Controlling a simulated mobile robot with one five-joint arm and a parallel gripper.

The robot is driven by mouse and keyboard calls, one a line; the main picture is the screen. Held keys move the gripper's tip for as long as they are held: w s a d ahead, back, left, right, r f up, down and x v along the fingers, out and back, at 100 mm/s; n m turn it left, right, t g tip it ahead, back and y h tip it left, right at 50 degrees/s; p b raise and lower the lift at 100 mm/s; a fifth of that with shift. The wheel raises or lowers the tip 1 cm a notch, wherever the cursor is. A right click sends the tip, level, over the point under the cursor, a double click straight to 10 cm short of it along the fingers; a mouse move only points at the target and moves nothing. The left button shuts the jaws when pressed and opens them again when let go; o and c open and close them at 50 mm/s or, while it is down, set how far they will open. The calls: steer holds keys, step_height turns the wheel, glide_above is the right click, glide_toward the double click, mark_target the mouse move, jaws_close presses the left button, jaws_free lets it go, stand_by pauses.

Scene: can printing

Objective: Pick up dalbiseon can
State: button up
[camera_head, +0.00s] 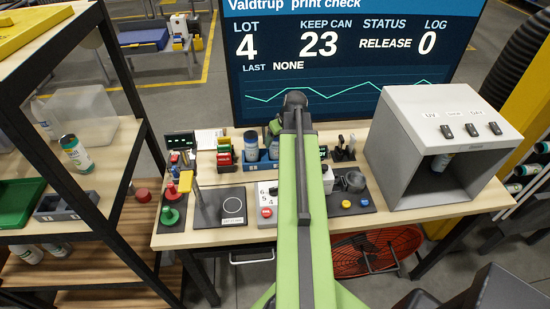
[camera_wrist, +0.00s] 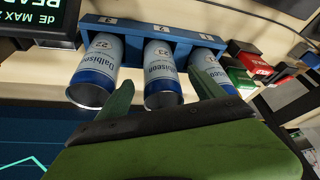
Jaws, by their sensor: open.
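Three white and blue Dalbiseon cans stand in a blue rack (camera_wrist: 140,28) in the wrist view, which appears upside down. They are a left can (camera_wrist: 97,68), a middle can (camera_wrist: 160,70) and a right can (camera_wrist: 203,58), partly hidden by a finger. My gripper (camera_wrist: 163,94) is open, its green fingers spread to either side of the middle can's end. I cannot tell whether they touch it. In the head view one can (camera_head: 250,141) shows in the blue rack (camera_head: 262,166) on the workbench; my green arm hides the others.
A grey box (camera_head: 391,158) with a can inside stands at the bench's right. A black pad (camera_head: 207,217) with a white circle lies at the front left. The monitor (camera_head: 340,70) stands behind the bench. Shelves at left hold a green-labelled can (camera_head: 76,154) and a green tray (camera_head: 18,203).

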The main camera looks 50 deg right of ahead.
steer(key=b+x, duration=0.5)
steer(key=x, duration=0.1)
steer(key=shift+r, duration=0.2)
steer(key=shift+c, duration=0.3)
steer(key=c, duration=1.4)
step_height(320, 180, up, 10)
steer(key=p, duration=1)
steer(key=shift+r, duration=0.1)
steer(key=shift+c, duration=0.2)
